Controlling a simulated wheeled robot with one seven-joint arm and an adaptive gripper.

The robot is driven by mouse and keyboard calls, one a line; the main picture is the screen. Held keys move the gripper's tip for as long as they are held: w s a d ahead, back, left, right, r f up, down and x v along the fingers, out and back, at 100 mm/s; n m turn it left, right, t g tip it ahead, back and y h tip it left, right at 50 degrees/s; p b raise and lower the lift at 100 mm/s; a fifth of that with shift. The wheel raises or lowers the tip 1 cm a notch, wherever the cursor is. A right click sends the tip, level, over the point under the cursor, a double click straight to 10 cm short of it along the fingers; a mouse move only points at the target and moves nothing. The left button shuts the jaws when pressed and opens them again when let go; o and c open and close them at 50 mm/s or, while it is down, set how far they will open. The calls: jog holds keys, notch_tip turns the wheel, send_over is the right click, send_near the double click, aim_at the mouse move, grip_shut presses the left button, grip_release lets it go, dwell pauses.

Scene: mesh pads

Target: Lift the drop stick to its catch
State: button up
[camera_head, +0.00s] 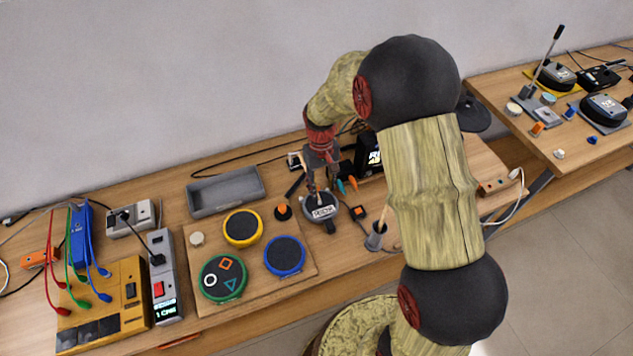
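My gripper (321,185) points down at the middle of the table, just above a dark grey round device with a white label (321,212). Its fingers look apart, but they are small and I cannot tell whether anything is between them. A pale thin stick stands in a dark grey cup (376,238) right of the gripper. I cannot tell which of these is the drop stick, and no catch can be made out. My arm hides part of the table's right side.
A board bears yellow (243,227), blue (285,256) and green (223,277) round pads. A grey open tray (227,190) lies behind it. Small orange-topped parts and a black display surround the gripper.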

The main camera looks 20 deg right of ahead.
jog(key=shift+n+t, duration=0.5)
jog(key=shift+t, duration=0.1)
jog(key=w, duration=0.6)
jog(key=shift+r, duration=0.1)
jog(key=shift+f+b, duration=0.5)
jog(key=shift+f, duration=3.35)
jog(key=c, duration=0.3)
grip_shut()
